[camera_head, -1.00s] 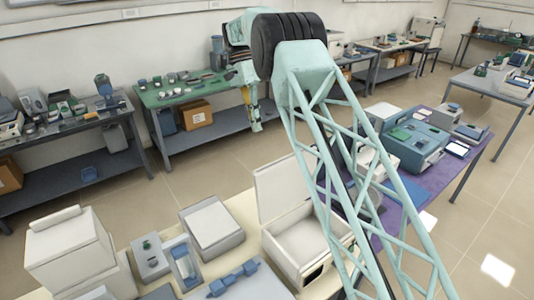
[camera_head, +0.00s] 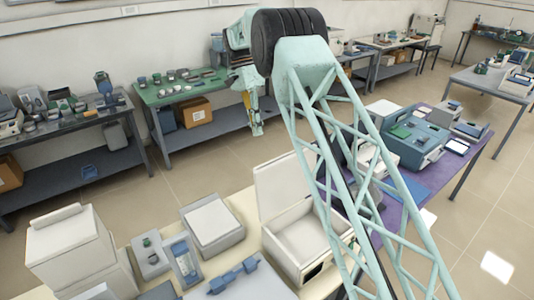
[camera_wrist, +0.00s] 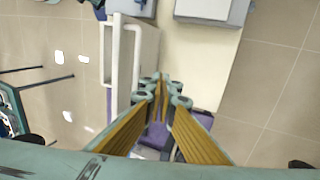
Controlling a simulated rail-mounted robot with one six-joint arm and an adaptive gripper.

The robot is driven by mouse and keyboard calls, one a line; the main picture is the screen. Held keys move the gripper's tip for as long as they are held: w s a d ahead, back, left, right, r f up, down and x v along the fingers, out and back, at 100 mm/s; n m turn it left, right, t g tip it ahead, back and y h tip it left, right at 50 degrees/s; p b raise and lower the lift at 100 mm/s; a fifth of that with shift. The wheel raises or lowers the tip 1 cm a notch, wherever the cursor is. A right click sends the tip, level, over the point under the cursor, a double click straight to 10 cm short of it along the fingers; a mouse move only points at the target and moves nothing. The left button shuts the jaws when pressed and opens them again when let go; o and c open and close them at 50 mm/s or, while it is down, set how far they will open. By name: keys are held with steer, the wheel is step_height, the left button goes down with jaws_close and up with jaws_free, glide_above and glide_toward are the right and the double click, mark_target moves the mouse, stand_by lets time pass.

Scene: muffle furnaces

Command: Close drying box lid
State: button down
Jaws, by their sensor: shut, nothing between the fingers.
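The drying box (camera_head: 308,238) is a white box on the cream table in the head view. Its lid (camera_head: 284,188) stands open, roughly upright at the back edge, and the white interior shows. My arm's lattice link hides part of the box's right side. My gripper (camera_head: 257,128) hangs pointing down above and behind the lid in the picture, apart from it. In the wrist view my gripper (camera_wrist: 162,88) has its yellow-padded fingers drawn together, with nothing between them. A white box with a frame-like edge (camera_wrist: 137,50), apparently the drying box, lies beyond the fingertips.
A white lidded box (camera_head: 68,245), a grey box with a white top (camera_head: 212,225) and a blue tool (camera_head: 233,276) stand left of the drying box. A blue device (camera_head: 415,143) sits on the purple table at right. Floor lies open behind the table.

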steer(key=s+d+f+p, duration=0.1)
steer(key=s+d+f, duration=0.3)
steer(key=f, duration=0.3)
steer(key=shift+s+d+f, duration=0.15)
steer(key=shift+s+f, duration=0.1)
steer(key=shift+s, duration=0.25)
steer(key=shift+s+d+r, duration=0.15)
steer(key=shift+s, duration=0.15)
stand_by(0.7)
steer(key=shift+s+d+r+b, duration=0.1)
steer(key=shift+d+b, duration=0.05)
steer(key=shift+b, duration=0.25)
